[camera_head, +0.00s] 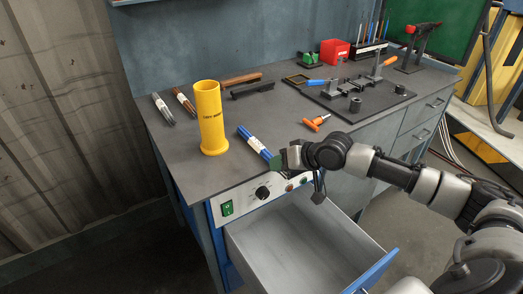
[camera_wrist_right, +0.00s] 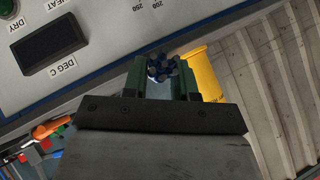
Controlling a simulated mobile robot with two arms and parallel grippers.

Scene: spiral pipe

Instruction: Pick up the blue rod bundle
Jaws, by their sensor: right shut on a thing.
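The blue rod bundle (camera_head: 254,142) lies at the front edge of the workbench, with a white label around its middle. My right gripper (camera_head: 279,162) is shut on the near end of the bundle in the head view. The wrist view shows the bundle's rod ends (camera_wrist_right: 162,68) between the two green fingers of my right gripper (camera_wrist_right: 161,80). I cannot tell whether the bundle still touches the bench top. My left gripper is in neither view.
A yellow cylinder (camera_head: 210,118) stands left of the bundle. Grey (camera_head: 163,109) and brown (camera_head: 184,101) rod bundles lie farther left. An orange-handled tool (camera_head: 317,121) lies to the right. An open drawer (camera_head: 290,250) juts out below the control panel (camera_head: 245,200).

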